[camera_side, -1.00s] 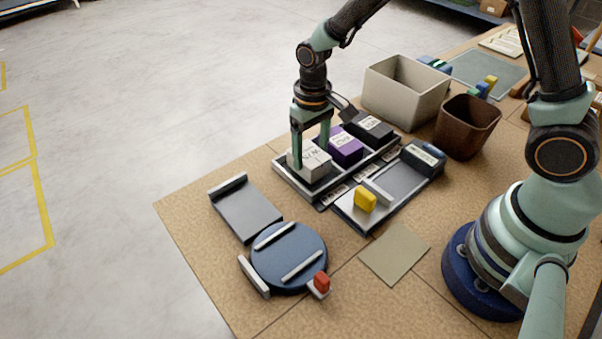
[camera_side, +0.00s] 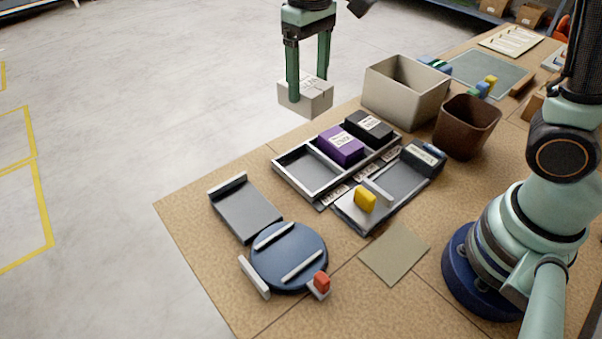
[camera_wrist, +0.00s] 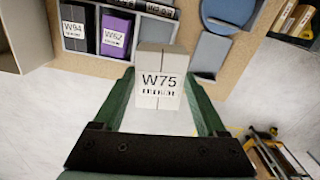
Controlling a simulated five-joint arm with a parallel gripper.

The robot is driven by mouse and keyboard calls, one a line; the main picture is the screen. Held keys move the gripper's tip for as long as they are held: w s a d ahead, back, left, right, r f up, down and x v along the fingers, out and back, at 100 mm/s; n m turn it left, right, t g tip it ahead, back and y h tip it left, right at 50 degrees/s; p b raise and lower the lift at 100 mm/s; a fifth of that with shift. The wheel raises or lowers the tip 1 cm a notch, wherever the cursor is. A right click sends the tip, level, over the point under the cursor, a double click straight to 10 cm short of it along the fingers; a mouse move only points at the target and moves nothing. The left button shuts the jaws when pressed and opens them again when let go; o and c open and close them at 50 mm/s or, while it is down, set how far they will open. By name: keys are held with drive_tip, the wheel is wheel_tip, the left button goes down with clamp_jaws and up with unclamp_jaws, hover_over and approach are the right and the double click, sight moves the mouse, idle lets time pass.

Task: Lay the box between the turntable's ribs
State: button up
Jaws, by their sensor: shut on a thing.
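Part of the turntable (camera_wrist: 228,14) also shows at the top of the wrist view.
The tray (camera_side: 285,178) has an empty left compartment, then a purple box (camera_side: 340,145) and a black box (camera_side: 369,127). A grey plate (camera_side: 247,212) adjoins the turntable. A red block (camera_side: 321,281) stands at its edge. A beige bin (camera_side: 405,97) and brown bin (camera_side: 466,128) stand behind.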

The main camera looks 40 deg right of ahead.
drive_tip(key=s+a+f+n, duration=1.15)
drive_tip(key=a+n, duration=0.25)
drive_tip(key=n, duration=0.2)
drive_tip(key=shift+s+f, duration=0.15)
drive_tip(key=shift+f, duration=1.15)
drive_tip(key=shift+s+f, duration=0.1)
drive_tip(key=shift+f, duration=1.15)
drive_tip(key=shift+f, duration=0.4)
drive_tip(key=o, duration=1.4)
wheel_tip(320, 180, up, 12)
drive_tip(key=shift+r, duration=0.1)
drive_tip(key=shift+d, duration=0.1)
